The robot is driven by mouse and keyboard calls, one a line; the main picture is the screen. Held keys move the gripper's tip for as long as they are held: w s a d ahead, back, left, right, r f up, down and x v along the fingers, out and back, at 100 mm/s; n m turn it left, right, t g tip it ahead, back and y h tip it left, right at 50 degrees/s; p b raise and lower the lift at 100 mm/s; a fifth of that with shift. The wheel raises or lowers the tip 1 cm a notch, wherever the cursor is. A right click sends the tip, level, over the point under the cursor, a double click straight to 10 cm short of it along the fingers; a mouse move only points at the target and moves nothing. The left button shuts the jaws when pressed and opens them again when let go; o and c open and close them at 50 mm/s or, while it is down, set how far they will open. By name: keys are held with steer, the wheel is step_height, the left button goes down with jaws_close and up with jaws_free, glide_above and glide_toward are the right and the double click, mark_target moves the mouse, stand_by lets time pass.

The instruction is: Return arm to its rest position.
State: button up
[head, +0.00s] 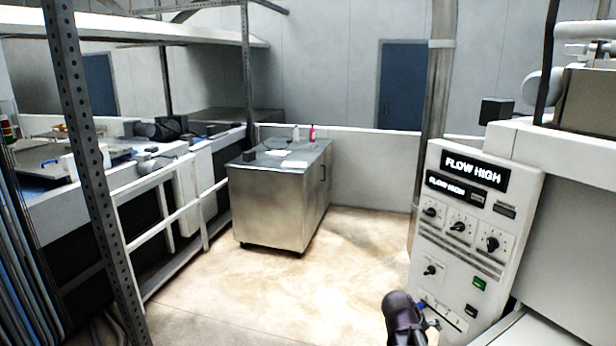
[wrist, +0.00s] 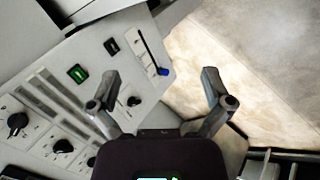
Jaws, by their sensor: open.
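My gripper (wrist: 161,77) is open in the wrist view, its two fingers spread wide with nothing held between them. Beyond the fingers is the white control panel (wrist: 60,110), with a blue-tipped slot lever (wrist: 163,71) showing between them. In the head view my gripper (head: 432,316) is small at the lower edge, in front of the lower left part of the control panel (head: 450,245). My dark wrist part shows beside it and hides some of the floor. I cannot tell from these views whether a finger touches the panel.
The panel has "FLOW HIGH" signs (head: 474,169), several black knobs and a green button (head: 479,284). A steel cabinet (head: 270,205) stands mid-floor. White railing (head: 170,215) and a perforated post (head: 85,150) are at left. Bare floor (head: 330,285) lies between cabinet and panel.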

steer(key=s+a+f+g+y, duration=0.1)
steer(key=s+a+y, duration=0.1)
steer(key=a, duration=0.2)
steer(key=s+a+f+m+g+y, duration=0.1)
steer(key=s+a+f+y, duration=0.1)
steer(key=a, duration=0.3)
steer(key=s+a+f+y+b, duration=0.1)
steer(key=s+a+f+y, duration=0.1)
steer(key=s+a+y, duration=0.1)
steer(key=shift+s+a+m+g, duration=0.35)
steer(key=shift+s+a, duration=0.2)
steer(key=shift+a, duration=0.55)
